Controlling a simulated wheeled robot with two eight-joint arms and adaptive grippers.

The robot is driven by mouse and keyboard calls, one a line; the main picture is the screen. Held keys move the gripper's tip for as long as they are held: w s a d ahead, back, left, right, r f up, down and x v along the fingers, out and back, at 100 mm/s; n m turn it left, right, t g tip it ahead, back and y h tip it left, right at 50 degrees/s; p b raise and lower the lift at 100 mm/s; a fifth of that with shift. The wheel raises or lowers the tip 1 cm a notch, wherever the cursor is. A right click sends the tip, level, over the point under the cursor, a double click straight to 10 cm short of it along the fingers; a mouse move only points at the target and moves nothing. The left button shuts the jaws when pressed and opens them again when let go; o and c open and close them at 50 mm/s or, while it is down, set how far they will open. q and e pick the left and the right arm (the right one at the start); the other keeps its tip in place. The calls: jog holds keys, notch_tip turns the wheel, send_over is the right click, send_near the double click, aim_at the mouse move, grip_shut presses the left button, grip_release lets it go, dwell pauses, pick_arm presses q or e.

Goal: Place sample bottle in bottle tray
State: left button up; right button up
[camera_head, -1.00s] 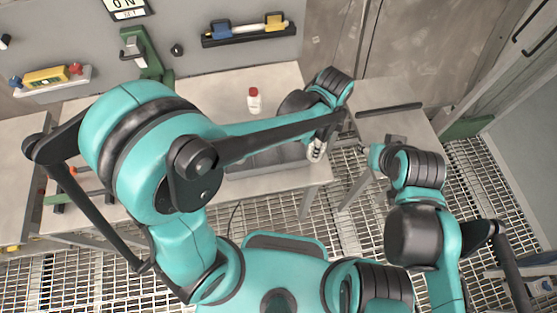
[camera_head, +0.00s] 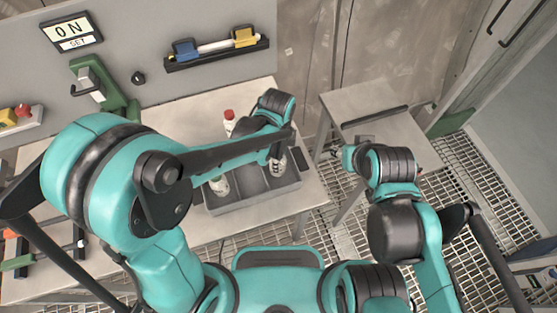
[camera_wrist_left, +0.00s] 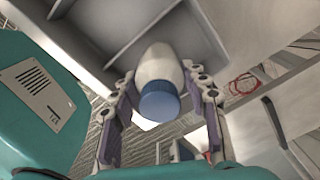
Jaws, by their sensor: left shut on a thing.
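My left gripper (camera_wrist_left: 160,105) is shut on a white sample bottle with a blue cap (camera_wrist_left: 158,85); the cap faces the wrist camera. In the head view the left gripper (camera_head: 278,163) is at the right part of the grey bottle tray (camera_head: 240,205), low over it. I cannot tell whether the held bottle touches the tray floor. Tray walls and dividers also show in the wrist view (camera_wrist_left: 135,38). Another white bottle (camera_head: 219,186) is at the tray's left part, partly behind my arm. My right gripper (camera_head: 349,156) is away from the tray, beside the right-hand table; its fingers are unclear.
A white bottle with a red cap (camera_head: 229,121) stands on the table behind the tray. A dark flat item (camera_head: 303,162) lies right of the tray. A wall rack (camera_head: 216,50) holds blue and yellow items. A green stand (camera_head: 103,90) is at the back left.

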pick_arm(q)
jog(key=shift+d+f+b, duration=0.15)
jog(key=shift+f+b, duration=0.15)
jog(key=shift+f, duration=0.6)
jog(key=shift+w+d, duration=0.1)
jog(key=shift+d, duration=0.05)
jog(key=shift+a+r, duration=0.1)
jog(key=shift+a, duration=0.2)
jog(key=o, duration=1.3)
jog(key=shift+f, duration=0.2)
jog(key=shift+o, duration=0.2)
pick_arm(e)
jog(key=shift+w+d+f, duration=0.1)
jog(key=shift+d+f, duration=0.05)
jog(key=shift+f, duration=0.25)
jog(key=shift+w+d+f, duration=0.1)
jog(key=shift+d+f, duration=0.05)
jog(key=shift+f, duration=0.25)
pick_arm(q)
jog(key=shift+r, duration=0.15)
pick_arm(e)
jog(key=shift+r, duration=0.15)
